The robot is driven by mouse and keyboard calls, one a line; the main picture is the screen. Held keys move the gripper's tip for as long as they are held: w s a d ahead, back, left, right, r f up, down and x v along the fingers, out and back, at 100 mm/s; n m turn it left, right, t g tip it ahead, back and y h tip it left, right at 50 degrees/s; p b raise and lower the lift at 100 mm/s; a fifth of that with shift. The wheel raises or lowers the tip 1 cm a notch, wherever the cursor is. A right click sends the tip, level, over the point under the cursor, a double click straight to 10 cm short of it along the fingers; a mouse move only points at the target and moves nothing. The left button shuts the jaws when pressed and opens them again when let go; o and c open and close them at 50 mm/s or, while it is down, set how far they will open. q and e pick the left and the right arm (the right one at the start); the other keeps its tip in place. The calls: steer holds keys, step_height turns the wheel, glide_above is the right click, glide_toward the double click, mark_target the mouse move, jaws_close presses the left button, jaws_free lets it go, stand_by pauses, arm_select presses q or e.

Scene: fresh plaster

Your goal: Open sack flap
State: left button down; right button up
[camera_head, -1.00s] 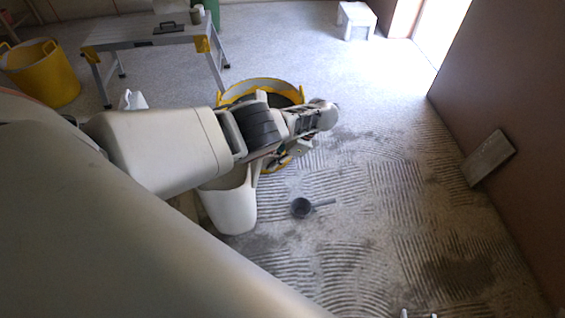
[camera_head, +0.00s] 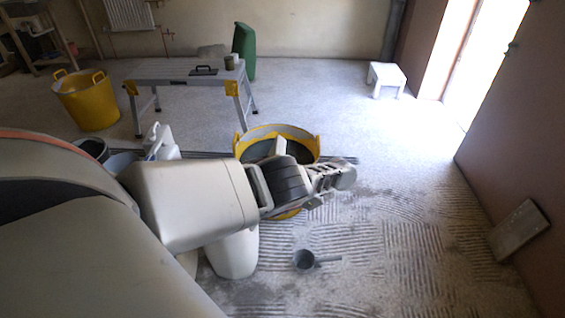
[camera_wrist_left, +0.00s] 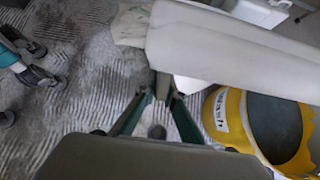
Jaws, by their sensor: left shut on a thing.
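My left arm reaches in from the left in the head view, over the near side of a yellow tub. Its gripper is mostly hidden behind the wrist there. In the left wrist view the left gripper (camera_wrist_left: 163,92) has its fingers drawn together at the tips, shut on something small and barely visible. No sack or flap can be made out clearly. A pale, crumpled-looking patch (camera_wrist_left: 130,25) beyond the fingertips may be part of one. A broad white body crosses in front of it.
The yellow tub (camera_head: 308,140) stands just behind my left wrist; it also shows in the wrist view (camera_wrist_left: 222,112). A grey ladle (camera_head: 304,259) lies on the ridged floor. A workbench (camera_head: 165,73), yellow bucket (camera_head: 88,105) and white stool (camera_head: 386,78) stand farther back. A board (camera_head: 518,230) leans at right.

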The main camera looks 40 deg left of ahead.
arm_select(q)
steer(key=shift+s+d+f, duration=0.1)
steer(key=shift+s+f, duration=0.1)
steer(key=shift+f, duration=0.05)
steer(key=c, duration=2.1)
jaws_free()
steer(key=shift+c, duration=0.2)
steer(key=shift+w+r, duration=0.1)
steer(key=shift+w, duration=0.05)
